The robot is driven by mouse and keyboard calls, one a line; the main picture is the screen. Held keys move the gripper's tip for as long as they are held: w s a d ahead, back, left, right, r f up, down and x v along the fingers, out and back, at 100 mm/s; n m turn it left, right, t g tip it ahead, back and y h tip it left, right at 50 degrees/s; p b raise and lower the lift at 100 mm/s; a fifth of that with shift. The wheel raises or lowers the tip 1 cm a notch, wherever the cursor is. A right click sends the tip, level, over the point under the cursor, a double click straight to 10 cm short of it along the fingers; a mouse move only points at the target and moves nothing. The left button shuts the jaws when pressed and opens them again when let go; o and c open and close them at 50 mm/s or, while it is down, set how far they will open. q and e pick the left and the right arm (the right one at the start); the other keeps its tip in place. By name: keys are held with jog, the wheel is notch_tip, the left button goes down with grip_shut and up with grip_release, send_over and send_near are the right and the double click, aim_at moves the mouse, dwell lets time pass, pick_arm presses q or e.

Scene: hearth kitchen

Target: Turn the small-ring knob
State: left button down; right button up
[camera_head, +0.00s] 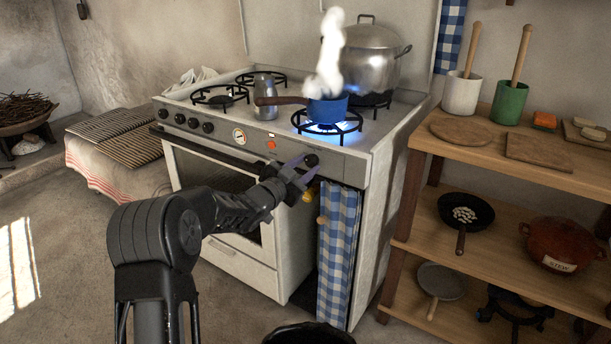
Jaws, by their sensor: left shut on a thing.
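The white stove (385,160) stands in the middle. A dark round knob (311,160) sits at the right end of its front panel, below the lit burner (327,127). My left gripper (300,168) is at this knob, its fingers shut on it. The fingers hide part of the knob, and its mark cannot be read. Blue flame shows under a small blue pan (328,110), and white steam (328,55) rises from it. My right gripper is not in view.
A large lidded pot (370,58) stands at the back right burner and a grey metal pot (265,97) in the middle. A checked blue towel (338,245) hangs below the knob. A wooden shelf (470,150) stands to the right.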

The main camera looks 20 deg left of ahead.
pick_arm(q)
jog(key=m+b, duration=0.6)
jog(key=shift+f, duration=0.2)
jog(key=shift+a+r+m+b, duration=0.1)
jog(key=shift+r+m+b, duration=0.05)
jog(key=shift+m+b, duration=0.8)
jog(key=shift+r+m+b, duration=0.1)
jog(key=shift+m+b, duration=0.5)
jog(key=shift+m, duration=0.55)
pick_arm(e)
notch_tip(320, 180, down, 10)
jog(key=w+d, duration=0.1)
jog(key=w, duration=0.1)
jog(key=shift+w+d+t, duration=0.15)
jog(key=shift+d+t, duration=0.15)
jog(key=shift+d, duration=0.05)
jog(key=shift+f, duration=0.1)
pick_arm(q)
jog(key=c, duration=0.9)
grip_release()
jog(key=shift+c, duration=0.2)
jog(key=shift+r, duration=0.1)
jog(key=s+a, duration=0.1)
jog(key=s, duration=0.6)
jog(key=shift+s+p, duration=0.35)
jog(key=shift+p, duration=0.05)
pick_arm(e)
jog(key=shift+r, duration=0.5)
